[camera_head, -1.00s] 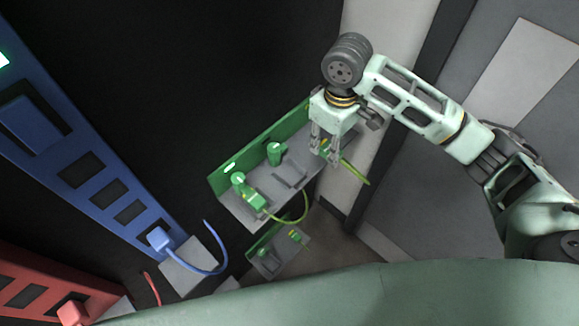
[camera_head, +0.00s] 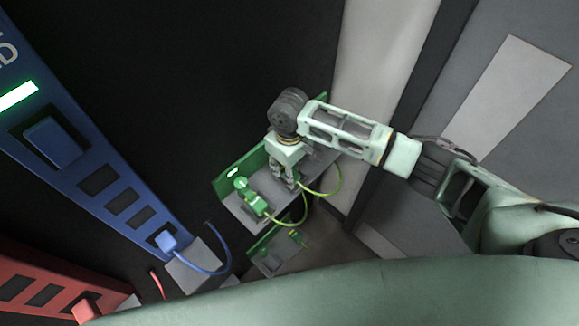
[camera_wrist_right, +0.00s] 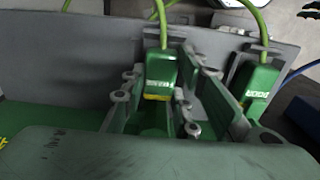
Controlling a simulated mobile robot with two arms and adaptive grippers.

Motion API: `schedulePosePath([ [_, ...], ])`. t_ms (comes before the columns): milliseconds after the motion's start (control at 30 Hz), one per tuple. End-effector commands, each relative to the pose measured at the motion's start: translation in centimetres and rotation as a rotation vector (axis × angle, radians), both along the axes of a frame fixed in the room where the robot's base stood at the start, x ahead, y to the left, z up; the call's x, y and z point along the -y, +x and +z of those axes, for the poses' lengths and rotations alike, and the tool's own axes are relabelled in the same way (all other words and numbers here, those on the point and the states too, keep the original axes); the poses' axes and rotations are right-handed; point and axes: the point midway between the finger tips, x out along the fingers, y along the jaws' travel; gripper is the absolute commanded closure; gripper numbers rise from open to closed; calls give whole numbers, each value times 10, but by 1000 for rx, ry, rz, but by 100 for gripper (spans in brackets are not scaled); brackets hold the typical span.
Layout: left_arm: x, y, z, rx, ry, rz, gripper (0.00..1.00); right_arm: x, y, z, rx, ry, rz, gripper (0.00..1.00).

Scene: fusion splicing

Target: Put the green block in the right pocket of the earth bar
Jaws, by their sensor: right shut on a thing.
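The earth bar (camera_head: 250,163) is a green back panel with a grey ledge, in the middle of the head view. My right gripper (camera_head: 287,183) is over the ledge, shut on the green block. In the right wrist view the green block (camera_wrist_right: 160,72) sits between the two fingers, its green cable running up. The block is at the bar's ledge, mostly hidden by the gripper in the head view. I cannot tell whether it is seated in the right pocket. My left gripper is not in view.
Another green block (camera_head: 250,197) with a cable sits on the ledge to the left; it also shows in the wrist view (camera_wrist_right: 258,82). A smaller green unit (camera_head: 270,258) is below. Blue (camera_head: 100,160) and red (camera_head: 45,285) bars stand at the left.

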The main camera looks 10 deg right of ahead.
Motion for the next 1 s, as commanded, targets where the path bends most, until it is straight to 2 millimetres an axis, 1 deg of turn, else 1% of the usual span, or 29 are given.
schedulePosePath([
  [100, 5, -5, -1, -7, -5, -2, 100, 0, 0, 0, 1, 1, 0, 100],
  [267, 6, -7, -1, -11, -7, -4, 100, 0, 0, -3, 0, 0, -1, 100],
  [300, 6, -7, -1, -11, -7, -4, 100, 0, 0, -3, 0, 0, -1, 70],
  [500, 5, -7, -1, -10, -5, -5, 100, 0, 0, -2, 0, 0, -1, 54],
  [833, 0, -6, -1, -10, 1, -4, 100, 0, 0, 0, 1, 1, 0, 54],
  [933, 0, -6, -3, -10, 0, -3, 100, 0, 1, 9, 1, 2, -1, 54],
  [1000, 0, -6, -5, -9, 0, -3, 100, 0, 2, 20, 4, 3, -1, 54],
])
